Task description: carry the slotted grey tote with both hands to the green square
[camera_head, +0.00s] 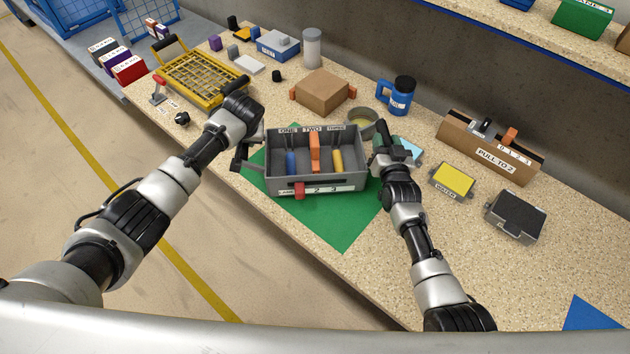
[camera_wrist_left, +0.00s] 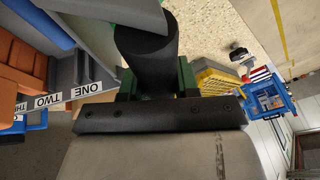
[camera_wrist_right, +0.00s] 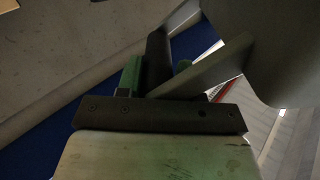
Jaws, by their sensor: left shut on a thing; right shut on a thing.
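The slotted grey tote (camera_head: 330,181) is upright over the green square (camera_head: 342,228), which shows in front, at the left and at the right of it. I cannot tell whether its bottom touches the square. Its slots are labelled ONE, TWO, THREE and hold a blue-handled tool (camera_head: 291,163), an orange piece (camera_head: 314,152) and a yellow-handled tool (camera_head: 337,160). My left gripper (camera_head: 248,153) is shut on the tote's left end. My right gripper (camera_head: 384,158) is shut on its right end. In the left wrist view the tote's label strip (camera_wrist_left: 70,95) shows close by.
Behind the tote stand a round bowl (camera_head: 361,122), a cardboard box (camera_head: 323,91) and a blue mug (camera_head: 400,95). A yellow wire basket (camera_head: 203,80) is at the left. A yellow-topped box (camera_head: 453,180) and a dark-topped box (camera_head: 515,217) are at the right.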

